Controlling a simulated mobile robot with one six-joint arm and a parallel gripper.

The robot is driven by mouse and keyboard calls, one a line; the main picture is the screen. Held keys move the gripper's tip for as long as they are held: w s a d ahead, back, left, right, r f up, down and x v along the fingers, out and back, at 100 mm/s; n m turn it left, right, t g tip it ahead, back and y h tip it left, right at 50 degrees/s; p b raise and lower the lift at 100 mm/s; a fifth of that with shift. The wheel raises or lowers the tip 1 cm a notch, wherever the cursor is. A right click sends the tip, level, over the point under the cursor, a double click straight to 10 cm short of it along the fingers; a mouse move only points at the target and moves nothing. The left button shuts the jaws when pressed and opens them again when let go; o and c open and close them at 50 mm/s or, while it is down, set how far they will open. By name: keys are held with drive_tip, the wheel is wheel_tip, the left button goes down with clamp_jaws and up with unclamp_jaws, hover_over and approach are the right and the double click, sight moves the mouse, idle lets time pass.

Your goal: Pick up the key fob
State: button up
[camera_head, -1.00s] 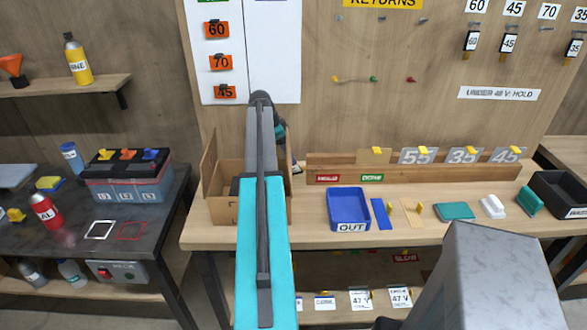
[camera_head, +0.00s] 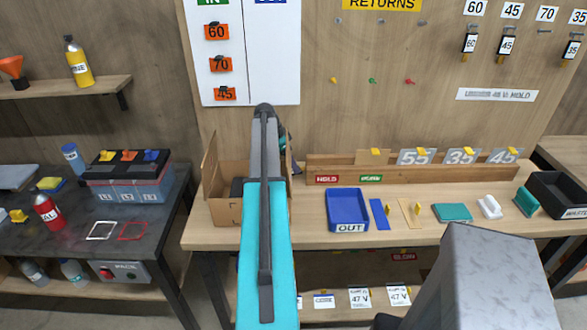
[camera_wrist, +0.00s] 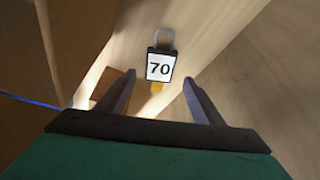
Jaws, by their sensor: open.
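A key fob (camera_wrist: 160,66) shows in the wrist view, a black holder with a white "70" label, a grey loop on top and a yellow tip below. It lies ahead of and between the fingers of my open gripper (camera_wrist: 158,80), with nothing held. The fob is against a pale wooden surface; I cannot tell whether the fingertips are level with it. In the head view my arm hides this fob and most of the gripper. Other fobs, "60" (camera_head: 470,42), "45" (camera_head: 507,45) and "35" (camera_head: 571,50), hang on the board at upper right.
An open cardboard box (camera_head: 222,208) stands on the bench beside my arm; brown cardboard also fills the wrist view's left. A blue OUT tray (camera_head: 348,227) and a wooden rack (camera_head: 340,172) are to the right. A thin blue line (camera_wrist: 30,101) shows at the wrist view's left.

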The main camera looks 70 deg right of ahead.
drive_tip(key=shift+x, duration=1.15)
drive_tip(key=shift+f, duration=0.15)
drive_tip(key=c, duration=1.2)
drive_tip(key=shift+r, duration=0.25)
wheel_tip(320, 180, up, 18)
drive_tip(key=b, duration=0.5)
drive_tip(key=w+a+b, duration=0.1)
drive_tip(key=w+a, duration=0.2)
drive_tip(key=w, duration=0.1)
drive_tip(key=w+a+b, duration=0.1)
drive_tip(key=w+a, duration=0.3)
drive_tip(key=w, duration=0.1)
drive_tip(key=w+a+b, duration=0.1)
drive_tip(key=w+a, duration=0.3)
drive_tip(key=shift+w+a+f+b, duration=0.1)
drive_tip(key=shift+w+a+b, duration=0.2)
drive_tip(key=shift+w, duration=0.1)
